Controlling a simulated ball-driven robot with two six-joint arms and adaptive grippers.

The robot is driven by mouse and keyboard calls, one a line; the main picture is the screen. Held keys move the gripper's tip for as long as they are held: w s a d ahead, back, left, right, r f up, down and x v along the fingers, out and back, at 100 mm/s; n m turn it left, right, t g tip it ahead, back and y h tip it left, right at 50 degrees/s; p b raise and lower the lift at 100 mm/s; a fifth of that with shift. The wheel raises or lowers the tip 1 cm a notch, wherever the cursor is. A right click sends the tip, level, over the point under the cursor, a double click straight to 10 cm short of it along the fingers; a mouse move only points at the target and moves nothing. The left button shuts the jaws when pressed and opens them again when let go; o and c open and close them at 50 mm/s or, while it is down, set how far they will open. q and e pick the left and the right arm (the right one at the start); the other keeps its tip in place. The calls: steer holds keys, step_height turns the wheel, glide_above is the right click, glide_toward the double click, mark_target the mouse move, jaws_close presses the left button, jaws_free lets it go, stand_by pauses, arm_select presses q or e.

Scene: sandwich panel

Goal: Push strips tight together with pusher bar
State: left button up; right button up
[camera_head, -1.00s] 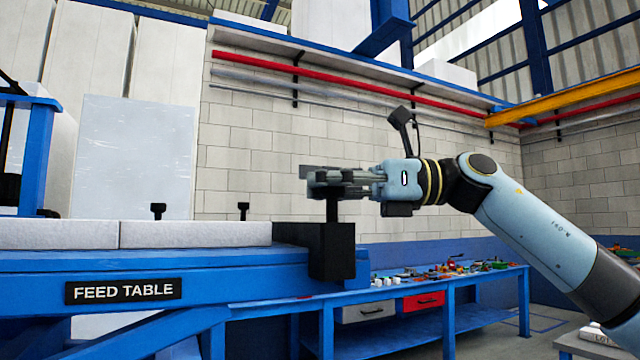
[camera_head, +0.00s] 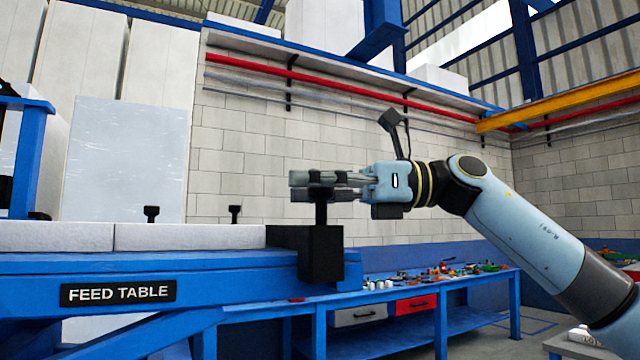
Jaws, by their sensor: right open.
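Two pale grey-white strips, a left one (camera_head: 55,236) and a right one (camera_head: 190,236), lie in line on the blue feed table (camera_head: 220,262), with a thin dark seam between them. The black pusher bar (camera_head: 320,258) stands at the table's right end, by the right strip's end. I cannot tell whether they touch. A black handle (camera_head: 320,212) rises from the bar. My right gripper (camera_head: 312,186) reaches in from the right, level, with its open fingers at the top of this handle. My left gripper is out of view.
Two small black T-shaped posts (camera_head: 151,213) (camera_head: 235,213) stand behind the strips. A blue workbench (camera_head: 400,305) with small coloured parts and a red drawer (camera_head: 416,304) stands behind and to the right. The air above the strips is clear.

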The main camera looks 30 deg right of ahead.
steer(key=v, duration=0.7)
steer(key=shift+d, duration=0.2)
steer(key=shift+s, duration=0.1)
